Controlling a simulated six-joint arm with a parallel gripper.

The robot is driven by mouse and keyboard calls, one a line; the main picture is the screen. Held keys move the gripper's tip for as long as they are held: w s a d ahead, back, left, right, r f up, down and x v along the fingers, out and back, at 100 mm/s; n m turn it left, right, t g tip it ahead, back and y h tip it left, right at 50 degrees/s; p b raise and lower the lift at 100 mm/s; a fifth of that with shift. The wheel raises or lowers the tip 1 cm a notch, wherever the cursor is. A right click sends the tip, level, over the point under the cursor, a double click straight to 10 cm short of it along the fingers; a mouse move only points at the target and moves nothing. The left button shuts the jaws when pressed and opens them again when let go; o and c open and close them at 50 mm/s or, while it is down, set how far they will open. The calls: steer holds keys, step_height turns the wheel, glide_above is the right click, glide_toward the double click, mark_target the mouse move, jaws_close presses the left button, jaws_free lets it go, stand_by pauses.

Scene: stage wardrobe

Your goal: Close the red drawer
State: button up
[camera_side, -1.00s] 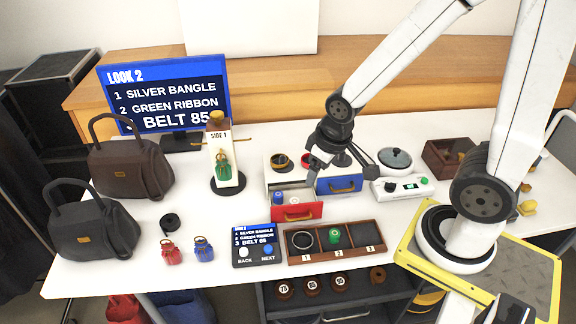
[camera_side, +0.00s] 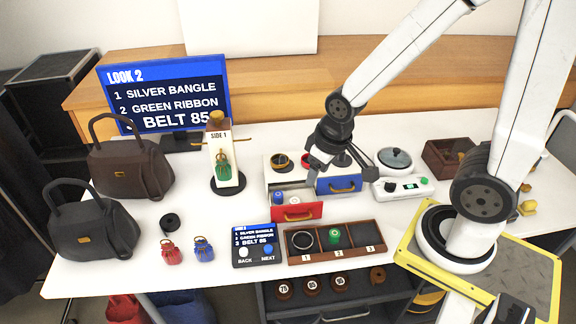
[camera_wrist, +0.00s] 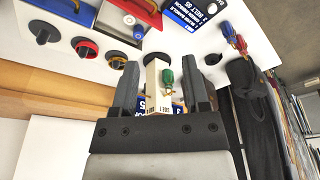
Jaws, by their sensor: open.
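The red drawer (camera_side: 297,212) is pulled out of the left side of a small white cabinet (camera_side: 283,167). A blue spool (camera_side: 278,198) and a white spool lie in it. The red drawer also shows at the top of the wrist view (camera_wrist: 143,10), partly cut off by the frame. A blue drawer (camera_side: 339,184) sits in the cabinet's right side. My gripper (camera_side: 345,172) is above the cabinet, behind the red drawer's front and apart from it. In the wrist view its two fingers (camera_wrist: 165,85) are spread with nothing held between them; the bag stand shows beyond.
A three-slot tray (camera_side: 334,253) with a bangle and a green spool stands in front of the drawer. A button panel (camera_side: 257,246) is left of the tray. A white device with a green button (camera_side: 402,188) is to the right. The stand with a green bag (camera_side: 222,168) is left.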

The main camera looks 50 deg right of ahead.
steer(key=shift+w+a, duration=0.1)
steer(key=c, duration=0.3)
steer(key=w+a+f+n+t, duration=0.1)
steer(key=w+a+f+t, duration=0.1)
steer(key=w+a+f, duration=0.35)
steer(key=f+n+t+h, duration=0.1)
steer(key=f, duration=0.3)
steer(key=w+f+n+t+h, duration=0.1)
steer(key=f+h, duration=0.1)
steer(key=f, duration=0.3)
steer(key=w+f+n+t+h, duration=0.1)
steer(key=f+h, duration=0.1)
steer(key=f, duration=0.3)
steer(key=shift+a, duration=0.1)
steer(key=s+d+f+n+h, duration=0.1)
steer(key=s+d+f+n+t+h, duration=0.1)
steer(key=s+h, duration=0.1)
steer(key=s+d+f+n+t+h, duration=0.1)
steer(key=shift+s+d+n+h, duration=0.15)
steer(key=shift+s+n+h, duration=0.15)
steer(key=shift+s+h, duration=0.1)
steer(key=shift+s+d+n+t+h, duration=0.3)
steer(key=shift+s+n+t+h, duration=0.1)
steer(key=shift+s+h, duration=0.1)
steer(key=shift+s+n+t, duration=0.25)
steer(key=shift+n+t, duration=0.05)
